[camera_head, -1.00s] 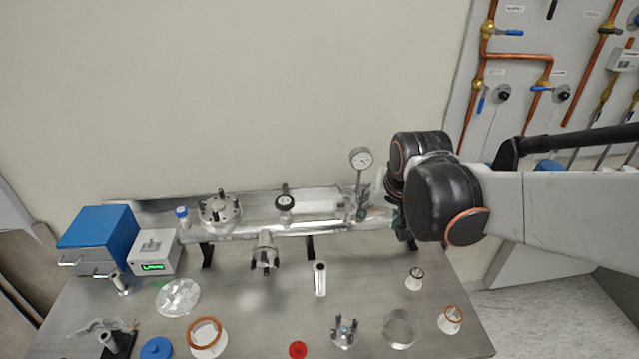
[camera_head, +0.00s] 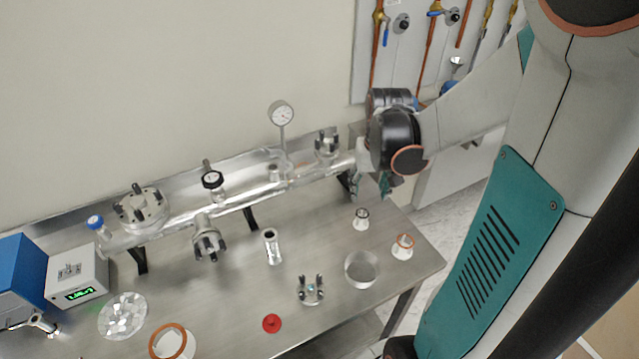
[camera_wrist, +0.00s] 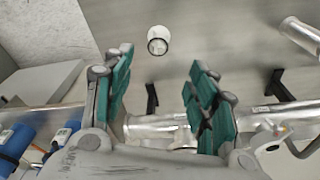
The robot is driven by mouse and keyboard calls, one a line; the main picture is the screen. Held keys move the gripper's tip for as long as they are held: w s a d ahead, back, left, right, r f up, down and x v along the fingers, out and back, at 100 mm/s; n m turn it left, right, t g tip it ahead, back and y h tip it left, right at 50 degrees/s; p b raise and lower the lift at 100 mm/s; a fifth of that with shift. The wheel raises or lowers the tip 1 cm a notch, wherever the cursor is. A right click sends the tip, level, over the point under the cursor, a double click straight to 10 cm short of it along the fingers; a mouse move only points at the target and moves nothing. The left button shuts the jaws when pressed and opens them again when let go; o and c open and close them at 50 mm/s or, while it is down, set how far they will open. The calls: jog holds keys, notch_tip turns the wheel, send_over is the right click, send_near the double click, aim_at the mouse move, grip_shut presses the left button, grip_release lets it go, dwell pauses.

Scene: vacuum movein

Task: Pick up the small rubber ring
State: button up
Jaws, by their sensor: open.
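A small dark ring (camera_head: 362,212) sits on top of a small white stand (camera_head: 361,224) near the table's right end. In the wrist view the stand's top with the dark ring (camera_wrist: 157,46) shows beyond the fingertips, near the top middle. A slightly larger orange ring (camera_head: 405,240) sits on another white stand (camera_head: 401,252) nearer the right corner. I cannot tell for certain which is the small rubber ring; the dark one looks smallest. My gripper (camera_head: 371,188) is open and empty, behind and above the dark ring's stand. Its teal fingers (camera_wrist: 160,85) are spread apart.
A metal tube assembly (camera_head: 240,192) with flanges and a gauge (camera_head: 281,113) runs along the table's back, close to my gripper. A metal hoop (camera_head: 361,270), a pronged flange (camera_head: 311,291), a red cap (camera_head: 271,323) and a large orange ring (camera_head: 168,341) stand in front.

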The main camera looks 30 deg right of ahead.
jog(key=f+b, duration=0.1)
jog(key=f, duration=0.2)
jog(key=w+d+f+b, duration=0.1)
jog(key=f+b, duration=0.1)
jog(key=f, duration=0.1)
jog(key=w+f+b, duration=0.1)
jog(key=f, duration=0.3)
jog(key=shift+d+f, duration=0.1)
jog(key=shift+d, duration=0.05)
jog(key=shift+f, duration=0.2)
jog(key=shift+f+b, duration=0.25)
jog(key=shift+b, duration=0.2)
jog(key=c, duration=0.8)
